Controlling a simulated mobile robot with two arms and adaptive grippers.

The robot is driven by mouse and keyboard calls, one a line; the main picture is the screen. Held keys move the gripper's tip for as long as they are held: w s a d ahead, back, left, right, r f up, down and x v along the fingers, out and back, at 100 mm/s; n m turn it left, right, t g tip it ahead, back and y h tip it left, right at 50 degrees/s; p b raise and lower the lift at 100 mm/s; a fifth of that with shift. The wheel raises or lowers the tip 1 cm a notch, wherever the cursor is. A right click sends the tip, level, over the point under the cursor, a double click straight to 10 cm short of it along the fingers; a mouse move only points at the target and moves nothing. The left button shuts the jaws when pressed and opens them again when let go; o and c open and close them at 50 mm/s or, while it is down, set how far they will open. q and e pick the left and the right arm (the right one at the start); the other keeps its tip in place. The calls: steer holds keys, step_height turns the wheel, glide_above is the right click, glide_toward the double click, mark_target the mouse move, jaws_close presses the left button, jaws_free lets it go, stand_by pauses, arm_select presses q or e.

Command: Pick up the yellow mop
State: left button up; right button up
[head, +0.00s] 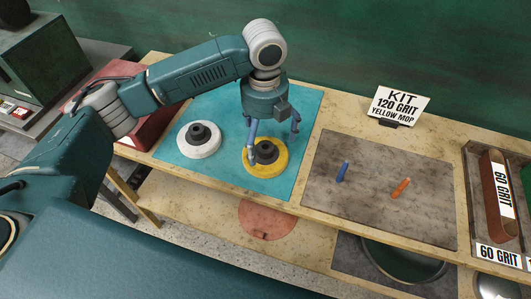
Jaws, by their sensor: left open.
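The yellow mop (279,170) is a round yellow disc with a black hub, lying on the teal mat (301,112) on the wooden bench. My left gripper (273,144) is open and points down at it, with one finger at the left of the hub and the other up to its right. The view does not show clearly whether the fingers touch the mop. A white mop (187,147) with a black hub lies to its left on the same mat. A sign (399,105) behind reads "KIT 120 GRIT YELLOW MOP". My right gripper is not in view.
A grey mat (370,205) to the right holds a blue stick (342,171) and an orange stick (400,188). A tray at far right holds a brown 60 grit block (492,180). A red box (150,127) stands left. A dark bowl (405,264) sits on the lower shelf.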

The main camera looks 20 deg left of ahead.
arm_select(q)
step_height(320, 180, down, 4)
steer(key=shift+f+p, duration=0.25)
steer(key=shift+p, duration=0.6)
steer(key=shift+f, duration=0.35)
steer(key=shift+w, duration=0.1)
steer(key=shift+c, duration=0.8)
steer(key=c, duration=0.8)
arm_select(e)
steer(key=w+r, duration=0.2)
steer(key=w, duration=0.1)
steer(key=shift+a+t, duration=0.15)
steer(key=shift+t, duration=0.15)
